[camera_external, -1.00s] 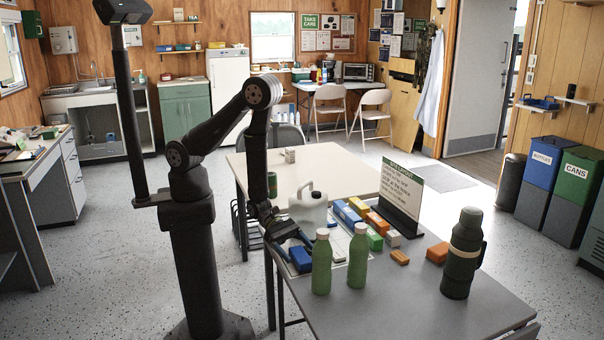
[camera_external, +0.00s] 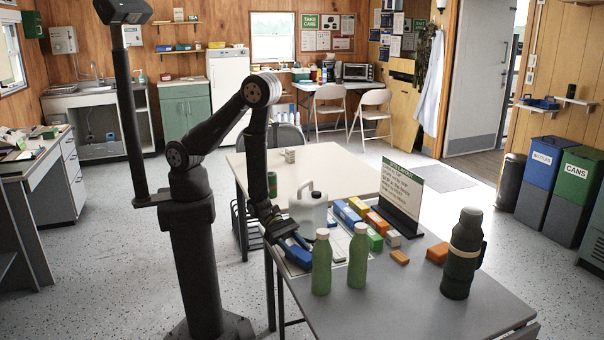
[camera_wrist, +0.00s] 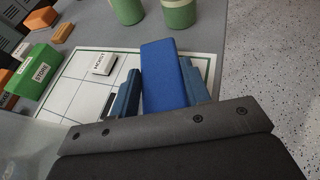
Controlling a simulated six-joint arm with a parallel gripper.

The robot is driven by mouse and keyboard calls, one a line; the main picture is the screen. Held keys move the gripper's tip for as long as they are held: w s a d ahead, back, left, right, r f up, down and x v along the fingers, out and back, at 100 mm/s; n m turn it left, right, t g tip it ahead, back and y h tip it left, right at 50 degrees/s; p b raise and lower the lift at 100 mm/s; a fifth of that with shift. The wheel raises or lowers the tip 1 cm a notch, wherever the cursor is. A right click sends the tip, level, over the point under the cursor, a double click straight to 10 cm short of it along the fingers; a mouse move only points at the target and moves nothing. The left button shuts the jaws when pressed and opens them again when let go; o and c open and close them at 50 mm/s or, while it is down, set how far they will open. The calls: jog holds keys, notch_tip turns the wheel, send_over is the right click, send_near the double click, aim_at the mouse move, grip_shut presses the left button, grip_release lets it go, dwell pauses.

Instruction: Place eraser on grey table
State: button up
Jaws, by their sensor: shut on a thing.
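A blue block-shaped eraser (camera_wrist: 163,75) sits between my gripper's two blue fingers in the wrist view. My gripper (camera_wrist: 162,88) is shut on it. In the external view my gripper (camera_external: 293,243) reaches down over the near left part of the grey table (camera_external: 400,300), with the blue eraser (camera_external: 298,258) at its tips. The eraser is over a white gridded board (camera_wrist: 82,95) with a green border that lies on the grey table. I cannot tell how large the gap beneath the eraser is.
Two green bottles (camera_external: 321,262) stand close right of my gripper. A white jug (camera_external: 308,208), several coloured boxes (camera_external: 374,240), a sign (camera_external: 401,200) and a dark flask (camera_external: 462,255) are also on the tables. The grey table's front is clear.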

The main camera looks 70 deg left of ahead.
notch_tip(320, 180, up, 37)
jog(key=w+d+r+n+t, duration=0.1)
jog(key=w+d+r+t, duration=0.1)
jog(key=w+d, duration=0.35)
jog(key=w+d+n+t+y, duration=0.1)
jog(key=d+n+t+y, duration=0.2)
jog(key=d, duration=0.9)
jog(key=s+d+f+n+t+y, duration=0.15)
jog(key=s+d, duration=0.25)
jog(key=d, duration=0.4)
jog(key=s+d+f+n+t+y, duration=0.1)
jog(key=s+d+n+y, duration=0.2)
jog(key=s+d, duration=0.3)
send_over(374, 319)
jog(key=shift+h, duration=0.25)
notch_tip(374, 319, down, 32)
jog(key=shift+s+f, duration=0.1)
jog(key=shift+f, duration=0.3)
jog(key=shift+d+f, duration=0.1)
jog(key=shift+f, duration=1.8)
jog(key=shift+f, duration=0.15)
